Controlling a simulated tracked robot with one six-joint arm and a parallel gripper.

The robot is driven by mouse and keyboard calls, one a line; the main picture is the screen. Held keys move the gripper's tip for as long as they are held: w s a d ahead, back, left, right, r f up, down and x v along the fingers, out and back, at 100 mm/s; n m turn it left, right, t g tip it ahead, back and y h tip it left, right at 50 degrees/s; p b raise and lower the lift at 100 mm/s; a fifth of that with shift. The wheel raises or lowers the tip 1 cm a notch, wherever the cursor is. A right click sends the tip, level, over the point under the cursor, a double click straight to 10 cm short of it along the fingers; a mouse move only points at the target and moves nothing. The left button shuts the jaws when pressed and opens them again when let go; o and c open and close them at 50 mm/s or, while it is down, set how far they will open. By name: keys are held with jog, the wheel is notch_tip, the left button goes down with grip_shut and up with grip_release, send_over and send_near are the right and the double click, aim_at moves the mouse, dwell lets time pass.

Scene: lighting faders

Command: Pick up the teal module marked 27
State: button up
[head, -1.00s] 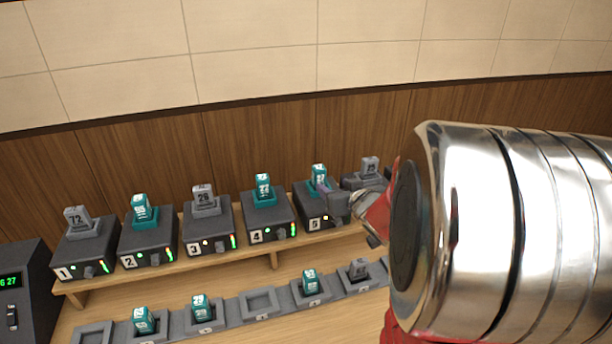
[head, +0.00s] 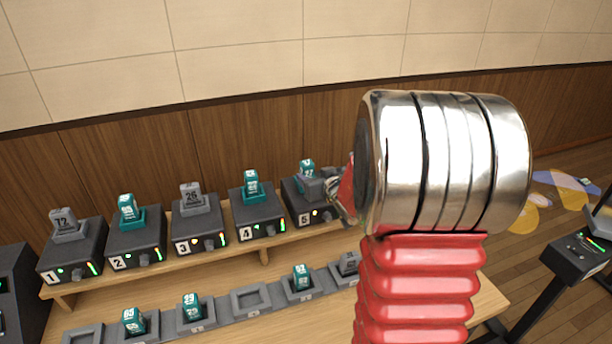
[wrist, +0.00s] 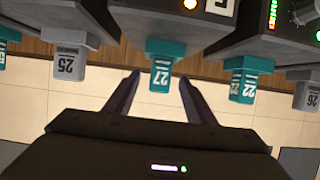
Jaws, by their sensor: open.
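The teal module marked 27 (wrist: 160,72) stands upright in its socket on the dark box labelled 5. In the wrist view, which shows the scene upside down, it hangs between the two fingertips of my gripper (wrist: 160,76), with a gap on each side. My gripper is open and holds nothing. In the head view the teal module's top (head: 307,166) shows above my gripper (head: 322,186), which hides its lower part.
A teal module marked 22 (wrist: 243,80) stands on box 4, and a grey module marked 25 (wrist: 68,58) on the other side. Lower trays hold more modules, including a teal one (head: 301,278); one tray (head: 250,298) is empty. A wooden wall stands behind.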

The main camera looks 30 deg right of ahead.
aim_at(309, 173)
jog(key=shift+w+d+f, duration=0.1)
jog(key=shift+w+f, duration=0.05)
jog(key=shift+w, duration=0.25)
jog(key=shift+x, duration=2.65)
jog(key=c, duration=1.2)
notch_tip(309, 173, up, 10)
jog(key=shift+r, duration=0.1)
